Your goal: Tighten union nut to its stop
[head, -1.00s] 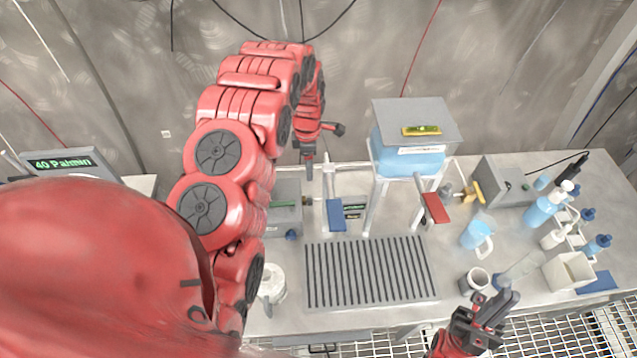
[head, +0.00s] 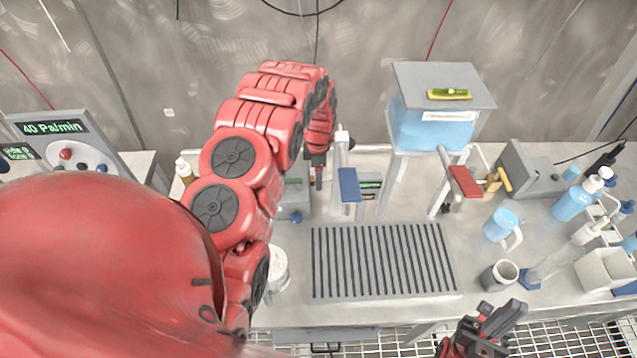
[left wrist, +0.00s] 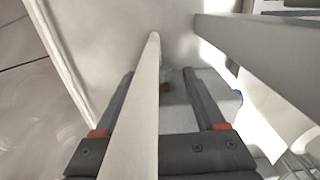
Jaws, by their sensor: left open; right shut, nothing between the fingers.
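My left gripper (head: 318,172) hangs at the back of the bench, just left of a pale upright post with a blue plate (head: 348,185). In the left wrist view its two dark fingers (left wrist: 160,78) are apart, with a pale grey bar (left wrist: 147,100) running lengthwise between them in the picture. I cannot tell whether they touch it. I cannot pick out the union nut with certainty in either view. My right gripper (head: 497,318) is shut and empty, in front of the bench's front edge.
A tank of blue liquid (head: 430,125) stands on a white frame, with a red plate (head: 464,181) and a brass fitting (head: 494,180) nearby. A slotted grey drain tray (head: 383,260) lies empty. A blue jug (head: 502,225), grey cup (head: 499,275) and several bottles crowd the right.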

